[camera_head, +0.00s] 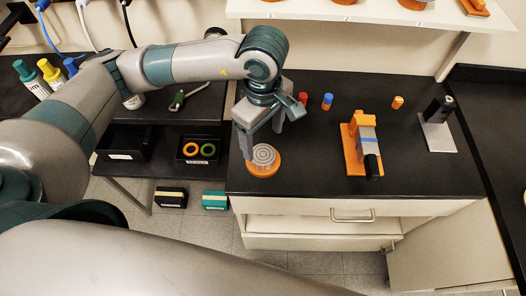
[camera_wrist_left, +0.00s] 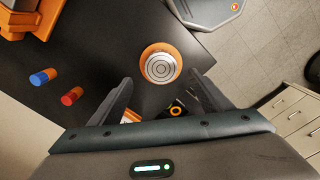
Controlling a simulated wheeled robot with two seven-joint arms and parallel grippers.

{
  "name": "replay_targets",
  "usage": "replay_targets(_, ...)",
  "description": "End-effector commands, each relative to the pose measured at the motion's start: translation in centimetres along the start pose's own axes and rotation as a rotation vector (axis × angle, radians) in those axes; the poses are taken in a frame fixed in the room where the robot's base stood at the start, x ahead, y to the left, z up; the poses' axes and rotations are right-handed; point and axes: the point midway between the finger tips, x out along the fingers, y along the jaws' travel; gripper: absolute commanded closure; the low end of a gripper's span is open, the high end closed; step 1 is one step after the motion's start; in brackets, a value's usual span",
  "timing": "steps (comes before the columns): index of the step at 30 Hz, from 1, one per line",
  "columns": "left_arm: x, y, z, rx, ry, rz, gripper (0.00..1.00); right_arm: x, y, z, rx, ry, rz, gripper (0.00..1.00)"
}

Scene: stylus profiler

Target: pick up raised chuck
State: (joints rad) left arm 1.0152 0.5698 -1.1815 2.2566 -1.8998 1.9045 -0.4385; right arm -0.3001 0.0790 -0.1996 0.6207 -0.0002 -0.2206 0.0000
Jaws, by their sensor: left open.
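The raised chuck, a grey disc with concentric rings (camera_head: 264,154) on a round orange base, stands upright near the front left edge of the black bench. It also shows in the left wrist view (camera_wrist_left: 160,66). My left gripper (camera_head: 263,143) is open, its fingers pointing down just above and behind the chuck. In the left wrist view the two fingertips (camera_wrist_left: 162,82) are spread wide with nothing between them, and the chuck lies just beyond them, apart. My right gripper is not in view.
An orange stand with a grey and black instrument (camera_head: 362,145) is right of the chuck. Small red and blue cylinders (camera_head: 327,101) and an orange one (camera_head: 397,102) stand behind. A black device on a white plate (camera_head: 437,125) is farther right. Black bins (camera_head: 125,142) sit lower left.

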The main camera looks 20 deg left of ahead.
Motion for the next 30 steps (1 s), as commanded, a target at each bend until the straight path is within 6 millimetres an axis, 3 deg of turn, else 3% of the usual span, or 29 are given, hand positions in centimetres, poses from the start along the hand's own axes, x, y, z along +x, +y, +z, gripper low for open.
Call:
replay_targets(17,0.9,-0.1,0.1,-0.001,-0.001,-0.001,0.28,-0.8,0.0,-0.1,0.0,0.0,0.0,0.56)
replay_targets(30,5.3,-0.3,0.2,-0.001,-0.001,-0.001,0.28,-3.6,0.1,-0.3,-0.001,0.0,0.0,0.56)
